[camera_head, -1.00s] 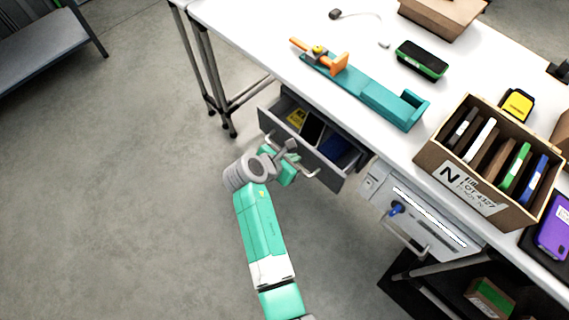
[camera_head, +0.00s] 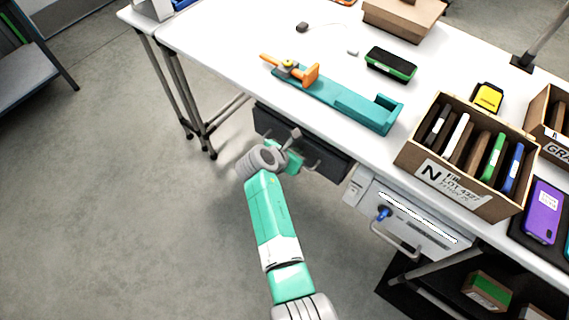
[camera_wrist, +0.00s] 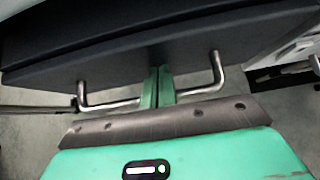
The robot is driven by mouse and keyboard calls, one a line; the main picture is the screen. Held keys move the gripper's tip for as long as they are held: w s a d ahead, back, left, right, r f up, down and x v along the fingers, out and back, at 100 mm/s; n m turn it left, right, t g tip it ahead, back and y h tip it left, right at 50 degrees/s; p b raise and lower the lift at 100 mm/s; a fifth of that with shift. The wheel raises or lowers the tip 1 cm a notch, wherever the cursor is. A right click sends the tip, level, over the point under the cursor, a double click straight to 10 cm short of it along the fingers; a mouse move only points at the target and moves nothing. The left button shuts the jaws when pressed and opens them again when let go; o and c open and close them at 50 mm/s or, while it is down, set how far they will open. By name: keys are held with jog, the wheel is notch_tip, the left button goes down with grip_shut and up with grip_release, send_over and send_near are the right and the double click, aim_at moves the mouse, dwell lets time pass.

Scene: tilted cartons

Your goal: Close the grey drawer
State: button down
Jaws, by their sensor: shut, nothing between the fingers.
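The grey drawer (camera_head: 325,155) is under the white table, and its front looks nearly flush beneath the tabletop, with no interior showing. In the wrist view its dark front (camera_wrist: 120,65) fills the upper part, with a metal bar handle (camera_wrist: 110,104) along it. My gripper (camera_head: 294,150) is at the drawer front, beside the handle. In the wrist view its green fingers (camera_wrist: 157,82) are together with nothing between them. They reach across the handle bar towards the drawer face; whether they touch it I cannot tell.
A white drawer unit (camera_head: 415,225) with a handle and blue key hangs to the right. The white table (camera_head: 240,40) holds a teal fixture (camera_head: 345,105), a carton of cases (camera_head: 460,195) and a purple device (camera_head: 543,210). Open floor (camera_head: 120,230) lies to the left.

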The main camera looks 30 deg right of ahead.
jog(key=shift+d+f, duration=0.1)
dwell(0.3)
jog(key=r+p, duration=0.2)
jog(key=p, duration=0.1)
jog(key=a+r+p, duration=0.1)
jog(key=shift+s+a+r+p, duration=0.1)
jog(key=shift+s+p, duration=0.2)
jog(key=shift+p, duration=0.1)
jog(key=a+f+p+v, duration=0.1)
jog(key=p+v, duration=0.6)
jog(key=shift+p, duration=0.3)
